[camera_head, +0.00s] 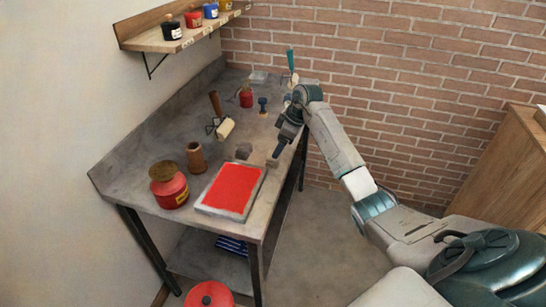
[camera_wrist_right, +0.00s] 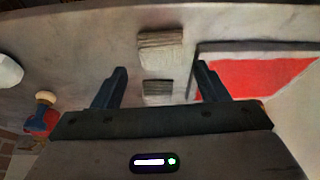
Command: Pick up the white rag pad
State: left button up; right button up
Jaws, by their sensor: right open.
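Two small layered cloth-like pads lie on the grey bench. The larger, paler pad (camera_wrist_right: 160,50) shows beyond the fingertips in the right wrist view; in the head view it looks like the grey pad (camera_head: 243,151). A smaller grey pad (camera_wrist_right: 158,88) shows between the fingers, and in the head view (camera_head: 272,162) it lies near the bench's front edge. I cannot tell for sure which is the white rag pad. My right gripper (camera_head: 277,151) is open and empty, above the bench edge by the smaller pad; it also shows in the right wrist view (camera_wrist_right: 160,77). My left gripper is out of view.
A red-inked tray (camera_head: 202,207) lies beside the pads on the bench (camera_head: 150,139). A shelf (camera_head: 180,40) hangs at the left.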

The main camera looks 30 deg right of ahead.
aim_at(271, 162)
jog(key=shift+w+a+f+p, duration=0.15)
jog(key=shift+a+f+p, duration=0.15)
jog(key=shift+f, duration=0.2)
jog(key=p+x, duration=0.1)
jog(key=x, duration=0.2)
jog(key=shift+w+a+f, duration=0.15)
jog(key=shift+f, duration=0.1)
jog(key=shift+w+a+f, duration=0.1)
jog(key=shift+w+f, duration=0.05)
jog(key=shift+f, duration=0.3)
jog(key=shift+c, duration=0.2)
jog(key=c, duration=0.7)
